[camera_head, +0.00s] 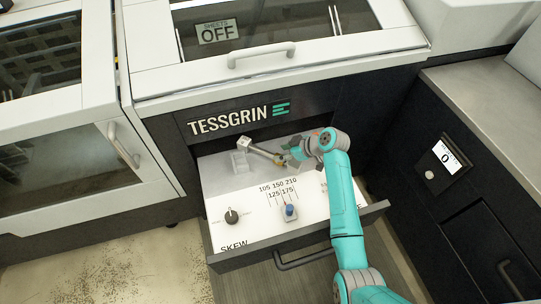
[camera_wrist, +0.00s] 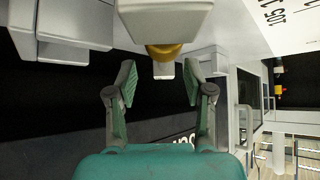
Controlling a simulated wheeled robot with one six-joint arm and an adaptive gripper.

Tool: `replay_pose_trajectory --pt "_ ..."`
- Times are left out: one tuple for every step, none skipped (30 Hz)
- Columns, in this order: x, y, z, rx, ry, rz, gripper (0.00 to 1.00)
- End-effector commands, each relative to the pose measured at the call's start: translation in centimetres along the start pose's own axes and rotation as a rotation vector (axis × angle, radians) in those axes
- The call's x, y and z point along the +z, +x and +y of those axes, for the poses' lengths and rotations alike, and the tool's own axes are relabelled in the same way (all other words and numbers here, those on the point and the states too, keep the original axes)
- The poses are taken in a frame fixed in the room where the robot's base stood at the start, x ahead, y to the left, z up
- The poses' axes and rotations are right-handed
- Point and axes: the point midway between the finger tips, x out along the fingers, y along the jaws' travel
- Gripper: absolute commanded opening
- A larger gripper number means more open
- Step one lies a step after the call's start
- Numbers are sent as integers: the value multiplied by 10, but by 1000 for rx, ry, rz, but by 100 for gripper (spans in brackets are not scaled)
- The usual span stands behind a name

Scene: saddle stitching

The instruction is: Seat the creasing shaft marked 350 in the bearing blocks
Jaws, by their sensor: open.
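A pale shaft (camera_head: 262,152) with a brass-coloured end lies at a slant in the open drawer, near its back. No number is readable on it. A white notched block (camera_head: 240,162), apparently a bearing block, stands at the shaft's left; whether the shaft sits in it I cannot tell. My gripper (camera_head: 287,157) is at the shaft's right end. In the wrist view my gripper (camera_wrist: 163,88) is open, its fingers spread either side of a metal stub (camera_wrist: 164,70) with a brass collar (camera_wrist: 164,51), clear of both. Any second block is hidden or unclear.
The drawer panel (camera_head: 222,232) carries a black skew knob (camera_head: 231,216) and a blue-topped slider (camera_head: 290,212) on a numbered scale. The dark machine front (camera_head: 165,128) rises behind. A grey-topped cabinet (camera_head: 480,95) stands at the right. Pale blocks (camera_wrist: 75,22) crowd the wrist view's upper left.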

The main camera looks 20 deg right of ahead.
Motion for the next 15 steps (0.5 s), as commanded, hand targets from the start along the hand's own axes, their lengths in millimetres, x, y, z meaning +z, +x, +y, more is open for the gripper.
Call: replay_pose_trajectory --pt "0 3 0 -1 0 0 52" --pt "-1 5 -1 -1 0 -1 52" --pt "-1 10 -2 -2 0 -1 52" --pt "-2 14 -2 -2 0 -1 52" --pt "-3 18 -3 -2 -1 -1 52" --pt "-4 24 -5 -3 -1 -2 52" --pt "-4 28 -5 -3 0 -2 52" --pt "-5 32 -6 -2 0 -2 52" --pt "-4 38 -5 -2 1 -2 52" --pt "-5 41 -5 -2 0 -2 52" --pt "-5 44 -5 -1 0 -1 52" --pt "-5 48 -5 -1 0 -1 52" --pt "-5 49 -5 -1 0 -1 52" --pt "-5 51 -5 0 0 -1 52" --pt "-5 52 -4 0 0 -1 52"
